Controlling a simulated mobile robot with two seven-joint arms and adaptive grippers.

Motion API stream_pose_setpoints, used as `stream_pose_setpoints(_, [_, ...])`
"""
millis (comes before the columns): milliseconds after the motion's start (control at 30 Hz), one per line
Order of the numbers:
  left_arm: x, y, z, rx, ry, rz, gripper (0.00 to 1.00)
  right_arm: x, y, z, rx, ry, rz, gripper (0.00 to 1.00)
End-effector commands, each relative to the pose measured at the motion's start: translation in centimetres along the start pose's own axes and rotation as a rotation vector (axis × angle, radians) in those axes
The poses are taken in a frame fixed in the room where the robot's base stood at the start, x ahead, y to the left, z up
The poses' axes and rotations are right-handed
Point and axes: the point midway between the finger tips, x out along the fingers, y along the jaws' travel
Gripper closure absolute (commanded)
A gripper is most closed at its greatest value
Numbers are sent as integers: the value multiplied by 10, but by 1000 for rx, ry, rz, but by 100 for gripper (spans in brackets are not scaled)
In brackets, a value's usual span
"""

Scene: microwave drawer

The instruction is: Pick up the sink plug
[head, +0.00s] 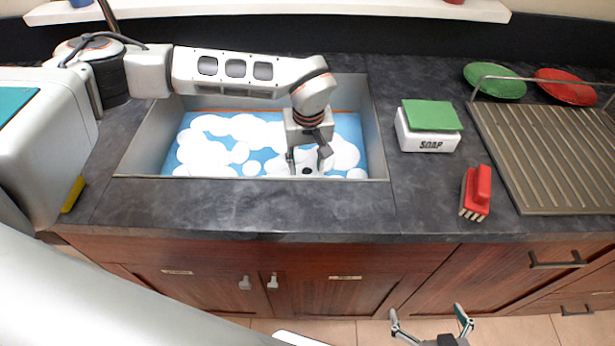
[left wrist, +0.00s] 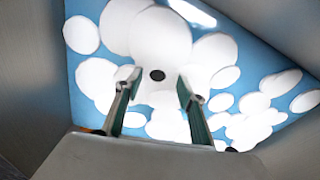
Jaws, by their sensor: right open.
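The sink plug (head: 307,171) shows as a small black disc among white foam in the sink (head: 381,140). It also shows in the left wrist view (left wrist: 157,75), between and just beyond the fingertips. My left gripper (head: 307,161) points down into the sink above the plug, with its fingers apart and nothing between them. The left wrist view also shows the fingers (left wrist: 158,84) spread. I cannot tell how far above the plug they are. My right gripper (head: 428,314) is open and empty in front of the cabinets, below the counter edge.
Blue water with foam (head: 205,150) fills the sink. To its right are a soap box (head: 428,143) with a green sponge (head: 432,115), a red brush (head: 478,190), and a dish rack (head: 545,150) with a green plate (head: 495,82) and a red plate (head: 567,88). The front counter strip is clear.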

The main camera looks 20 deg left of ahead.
Motion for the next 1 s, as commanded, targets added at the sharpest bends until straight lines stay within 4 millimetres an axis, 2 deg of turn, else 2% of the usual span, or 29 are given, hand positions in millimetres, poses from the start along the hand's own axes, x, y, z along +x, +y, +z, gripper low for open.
stream_pose_setpoints(300, [42, 2, -3, -2, -3, 1, 61, 0, 0, -1, -1, 1, 0, 0])
stream_pose_setpoints(600, [46, 2, -4, -1, -1, 2, 61, 0, 0, -1, -1, 1, 0, 0])
stream_pose_setpoints(633, [46, 2, -4, -2, -1, 2, 66, 0, 0, -1, -1, 1, -1, 0])
stream_pose_setpoints(767, [46, 2, -4, -2, -2, 2, 100, 0, 0, -1, -1, 1, -1, 0])
stream_pose_setpoints(1000, [46, 2, -4, -2, -2, 2, 100, 0, 0, -1, -1, 1, -1, 0])
